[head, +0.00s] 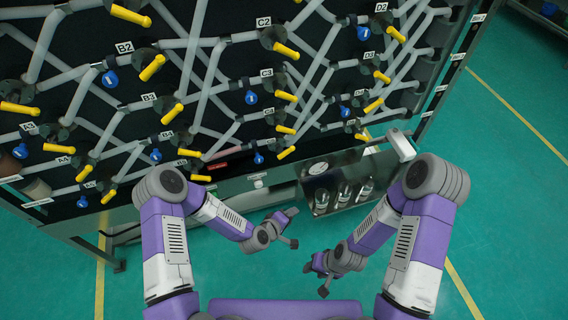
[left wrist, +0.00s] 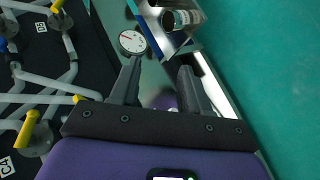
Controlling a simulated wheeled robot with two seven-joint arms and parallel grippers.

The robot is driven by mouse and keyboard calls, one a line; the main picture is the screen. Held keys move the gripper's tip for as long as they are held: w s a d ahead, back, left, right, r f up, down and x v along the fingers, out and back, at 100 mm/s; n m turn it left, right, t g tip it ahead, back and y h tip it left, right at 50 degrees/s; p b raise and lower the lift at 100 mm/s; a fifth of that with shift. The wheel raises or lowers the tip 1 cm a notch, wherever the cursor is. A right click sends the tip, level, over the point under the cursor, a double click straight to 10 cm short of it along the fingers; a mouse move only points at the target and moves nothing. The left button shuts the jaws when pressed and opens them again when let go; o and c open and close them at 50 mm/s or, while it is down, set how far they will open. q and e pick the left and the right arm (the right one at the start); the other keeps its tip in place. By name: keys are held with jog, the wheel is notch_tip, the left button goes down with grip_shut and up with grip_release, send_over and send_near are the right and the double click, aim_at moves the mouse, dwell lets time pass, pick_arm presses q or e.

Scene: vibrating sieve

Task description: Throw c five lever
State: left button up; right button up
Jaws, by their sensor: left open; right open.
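In the head view, the lowest yellow lever of the C column (head: 286,153) sits at the bottom edge of the black pipe panel, below the C4 label. I take it as the C5 lever; its own label is not readable. My left gripper (head: 291,227) is open and empty, in front of and below the panel, apart from this lever. The left wrist view shows its two spread fingers (left wrist: 158,82) with nothing between them. My right gripper (head: 316,274) is open and empty, lower and farther right.
Several grey pipes, yellow levers and blue valves (head: 258,158) crowd the panel. Below it is a metal tray (head: 345,165) with a round gauge (head: 318,168) and bottles (head: 343,193). A white device (head: 400,145) stands at its right. Green floor at right is clear.

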pick_arm(q)
jog(key=w+r+n+t+y+b, duration=0.2)
jog(key=w+n+t, duration=0.1)
jog(key=w+n, duration=0.2)
jog(key=w+a+r+n+t+y+b, duration=0.1)
jog(key=w+n+t+y, duration=0.1)
jog(key=w+n, duration=0.3)
jog(key=w+r+n+t+y+b, duration=0.2)
jog(key=w+n+t, duration=0.2)
jog(key=w, duration=0.8)
jog(key=shift+a+r+n+t+b, duration=0.3)
jog(key=shift+a+n+t, duration=0.1)
jog(key=shift+n, duration=0.5)
pick_arm(e)
notch_tip(320, 180, down, 7)
jog(key=shift+s, duration=0.15)
pick_arm(q)
jog(key=shift+c, duration=0.3)
pick_arm(e)
jog(key=shift+r, duration=0.1)
pick_arm(q)
grip_shut()
jog(key=shift+s+f, duration=0.1)
